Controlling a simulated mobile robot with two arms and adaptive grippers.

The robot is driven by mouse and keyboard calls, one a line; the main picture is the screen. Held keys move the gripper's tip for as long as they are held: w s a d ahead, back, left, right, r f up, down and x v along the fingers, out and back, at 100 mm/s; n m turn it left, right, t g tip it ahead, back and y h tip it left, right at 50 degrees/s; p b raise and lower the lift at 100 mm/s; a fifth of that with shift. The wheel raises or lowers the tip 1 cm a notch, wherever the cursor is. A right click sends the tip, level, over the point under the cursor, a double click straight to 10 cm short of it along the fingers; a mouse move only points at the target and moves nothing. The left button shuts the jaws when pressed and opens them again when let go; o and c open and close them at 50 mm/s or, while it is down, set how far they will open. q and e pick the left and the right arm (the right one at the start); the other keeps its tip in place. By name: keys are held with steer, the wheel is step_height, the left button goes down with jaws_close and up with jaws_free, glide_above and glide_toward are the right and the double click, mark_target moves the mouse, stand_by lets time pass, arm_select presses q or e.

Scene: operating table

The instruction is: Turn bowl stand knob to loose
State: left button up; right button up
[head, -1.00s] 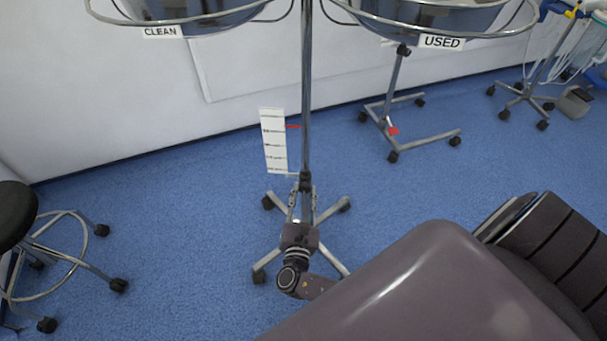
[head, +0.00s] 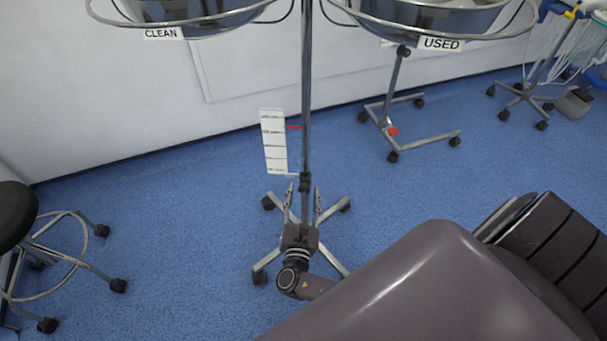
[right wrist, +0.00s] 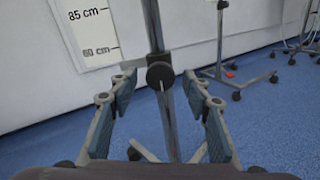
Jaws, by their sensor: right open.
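The bowl stand (head: 306,95) is an upright metal pole with two bowls at the top and a wheeled base. Its dark knob (head: 305,182) sits low on the pole, beside the foot of the white height scale. In the right wrist view the round black knob (right wrist: 160,76) is centred between the fingertips, with a pale line on its face. My right gripper (head: 303,190) is open, its fingers spread to either side of the pole near the knob; it also shows in the right wrist view (right wrist: 159,87). No contact with the knob is visible. My left gripper is not in view.
The height scale (head: 274,141) hangs left of the pole. A CLEAN bowl (head: 200,20) and a USED bowl (head: 440,22) are overhead. A stool (head: 60,250) stands at left, another wheeled stand (head: 395,110) behind at right. Blue floor between is clear.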

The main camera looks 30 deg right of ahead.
steer(key=v, duration=1.2)
steer(key=shift+d, duration=0.1)
